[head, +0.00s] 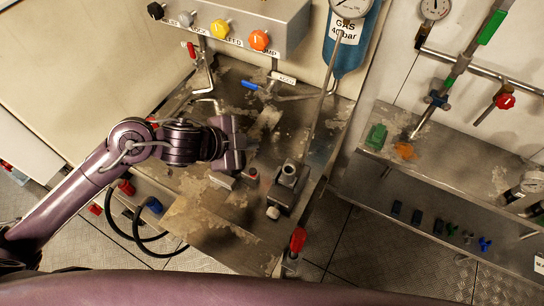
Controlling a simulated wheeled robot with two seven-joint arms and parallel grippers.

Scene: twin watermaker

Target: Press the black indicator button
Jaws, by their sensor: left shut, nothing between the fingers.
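A black knob-like button (156,10) sits at the left end of the grey control box, in a row with a grey, a yellow and an orange one. A small dark button-like piece with a reddish top (251,174) stands on the worn metal bench. I cannot tell which of the two is the indicator button. My left gripper (238,151) is shut and empty over the bench. It is just up and left of the small dark piece and well below the control box. Its fingertips partly hide the bench. My right gripper is not in view.
The control box (285,22) overhangs the back of the bench (215,225). The front left of the bench is clear.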

